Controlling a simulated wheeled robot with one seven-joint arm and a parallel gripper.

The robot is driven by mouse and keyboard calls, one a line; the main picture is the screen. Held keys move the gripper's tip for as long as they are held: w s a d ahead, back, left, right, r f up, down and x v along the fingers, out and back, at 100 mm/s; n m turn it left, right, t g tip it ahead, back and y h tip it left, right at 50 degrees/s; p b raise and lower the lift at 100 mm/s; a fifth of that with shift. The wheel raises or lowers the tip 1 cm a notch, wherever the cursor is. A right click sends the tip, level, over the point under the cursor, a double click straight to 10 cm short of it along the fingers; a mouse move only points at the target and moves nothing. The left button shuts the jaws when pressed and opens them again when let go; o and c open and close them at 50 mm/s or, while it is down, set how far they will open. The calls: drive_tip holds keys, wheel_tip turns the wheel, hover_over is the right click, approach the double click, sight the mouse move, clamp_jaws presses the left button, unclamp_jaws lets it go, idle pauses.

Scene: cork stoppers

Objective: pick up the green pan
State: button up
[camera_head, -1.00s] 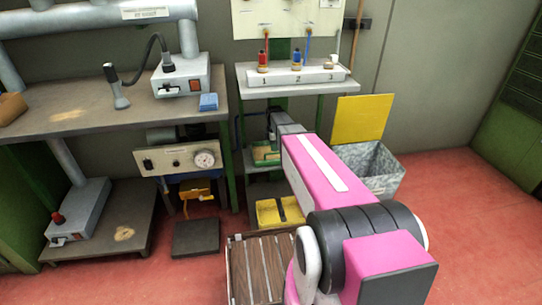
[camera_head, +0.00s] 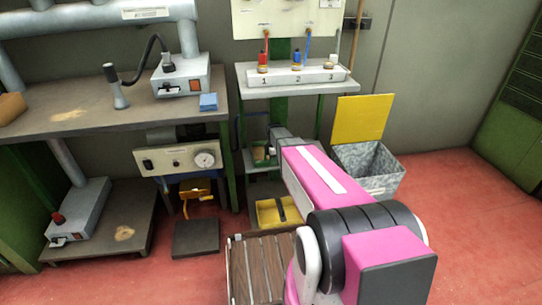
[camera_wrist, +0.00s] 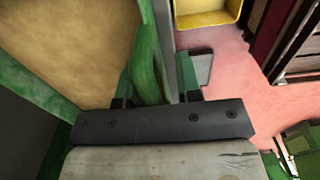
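The green pan (camera_head: 262,158) sits on the shelf under the small white-topped table in the head view, partly hidden by my arm. In the wrist view its green raised edge or handle (camera_wrist: 149,62) stands upright between my fingers, with a tan surface to the left of it. My gripper (camera_wrist: 157,88) straddles this green part. Its two fingers stand apart, with a gap visible on the right side, so it looks open. The fingertips themselves are hard to make out.
A yellow tray (camera_head: 268,214) lies on the lower shelf below the pan. A speckled bin (camera_head: 368,172) with a raised yellow lid (camera_head: 361,120) stands to the right. A wooden slatted crate (camera_head: 258,270) is on the floor in front. Table legs flank the shelf.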

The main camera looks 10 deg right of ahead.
clamp_jaws()
drive_tip(key=shift+r, duration=0.15)
